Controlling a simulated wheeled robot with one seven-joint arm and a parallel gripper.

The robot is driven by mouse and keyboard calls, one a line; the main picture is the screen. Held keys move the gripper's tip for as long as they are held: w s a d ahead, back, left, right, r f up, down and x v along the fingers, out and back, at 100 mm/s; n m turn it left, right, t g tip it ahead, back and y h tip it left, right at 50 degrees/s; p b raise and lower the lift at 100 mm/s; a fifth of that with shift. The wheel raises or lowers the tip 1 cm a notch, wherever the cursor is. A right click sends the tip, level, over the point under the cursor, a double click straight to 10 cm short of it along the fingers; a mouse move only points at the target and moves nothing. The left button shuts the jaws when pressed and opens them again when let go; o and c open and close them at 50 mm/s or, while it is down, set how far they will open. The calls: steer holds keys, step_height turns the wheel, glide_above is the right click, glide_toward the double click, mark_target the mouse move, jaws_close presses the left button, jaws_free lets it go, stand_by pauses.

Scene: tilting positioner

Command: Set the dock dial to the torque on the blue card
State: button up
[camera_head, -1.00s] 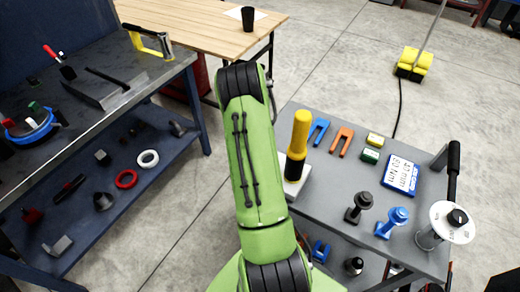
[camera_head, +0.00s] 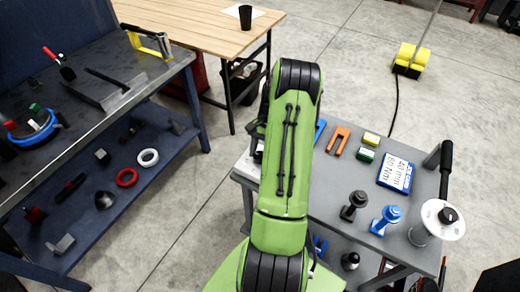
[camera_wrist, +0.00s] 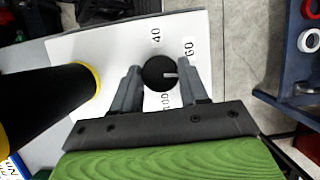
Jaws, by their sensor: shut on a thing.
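The dock dial is a black knob (camera_wrist: 158,73) with a white pointer mark on a white plate (camera_wrist: 110,48) in the wrist view. My gripper (camera_wrist: 161,72) is shut on it, one finger each side. The pointer faces right, between the printed 60 and 100; my right finger covers part of the scale there. The 40 is at the top. The blue-edged card (camera_head: 396,173) lies on the grey cart in the head view; its small print seems to read 80 Nm. My arm hides the dial and gripper in the head view.
A black and yellow tool (camera_wrist: 48,105) stands close left of the dial. The cart (camera_head: 330,195) also bears a dark knobbed piece (camera_head: 353,205), a blue one (camera_head: 386,219) and another white dial disc (camera_head: 443,220). A dark bench (camera_head: 120,110) stands left.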

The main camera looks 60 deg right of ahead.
steer(key=shift+r+m+t+p, duration=0.1)
steer(key=shift+m+t+p, duration=0.65)
steer(key=shift+m, duration=1.35)
steer(key=o, duration=1.1)
steer(key=shift+c, duration=0.2)
steer(key=p+v, duration=0.1)
steer(key=v, duration=1.4)
steer(key=shift+s+r, duration=0.25)
steer(key=shift+r, duration=0.1)
